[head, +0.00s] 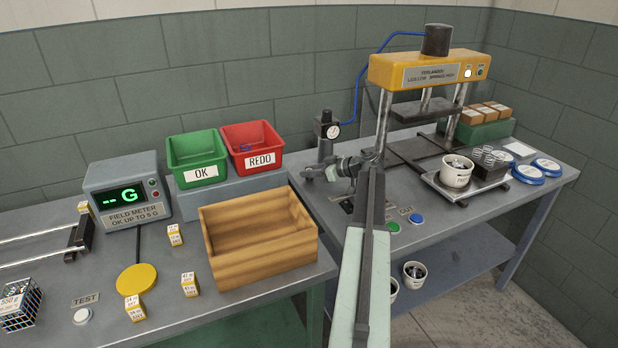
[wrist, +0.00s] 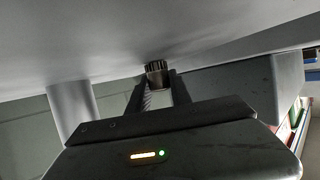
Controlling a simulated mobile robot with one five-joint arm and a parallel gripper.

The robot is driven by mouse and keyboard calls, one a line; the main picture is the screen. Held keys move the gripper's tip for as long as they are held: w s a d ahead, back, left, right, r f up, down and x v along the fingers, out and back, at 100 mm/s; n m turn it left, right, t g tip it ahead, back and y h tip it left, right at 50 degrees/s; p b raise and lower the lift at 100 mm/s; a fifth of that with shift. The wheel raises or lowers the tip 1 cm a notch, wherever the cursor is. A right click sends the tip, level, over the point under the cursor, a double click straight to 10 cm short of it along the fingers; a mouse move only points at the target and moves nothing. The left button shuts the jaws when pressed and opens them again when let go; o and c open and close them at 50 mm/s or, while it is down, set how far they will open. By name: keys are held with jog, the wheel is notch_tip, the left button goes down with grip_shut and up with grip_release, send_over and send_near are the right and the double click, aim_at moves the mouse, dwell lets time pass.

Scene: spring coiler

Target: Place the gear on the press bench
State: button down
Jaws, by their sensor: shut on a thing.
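The gear (wrist: 157,70), a small dark toothed metal piece, is between the two fingertips of my gripper (wrist: 158,84) in the wrist view. The gripper is shut on it. In the head view my gripper (head: 338,170) is over the left part of the press bench (head: 440,232), near the air regulator. The gear cannot be made out clearly there. A large plain grey surface (wrist: 100,35) lies close beyond the gear in the wrist view; I cannot tell whether they touch.
The yellow-topped press (head: 425,70) stands at the bench's back. Green and blue buttons (head: 416,218) sit near the front edge. A wooden box (head: 262,262) stands on the left bench.

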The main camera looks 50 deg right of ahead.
jog(key=shift+f, duration=0.15)
jog(key=c, duration=1.2)
grip_release()
jog(key=shift+o, duration=0.2)
jog(key=shift+s+r, duration=0.1)
jog(key=shift+r, duration=0.3)
jog(key=p+v, duration=0.4)
jog(key=v, duration=0.6)
jog(key=shift+s+d+r, duration=0.1)
jog(key=shift+s+r, duration=0.1)
jog(key=shift+s, duration=0.1)
jog(key=shift+s+d+p, duration=0.15)
jog(key=shift+s+p, duration=0.15)
jog(key=shift+s, duration=0.15)
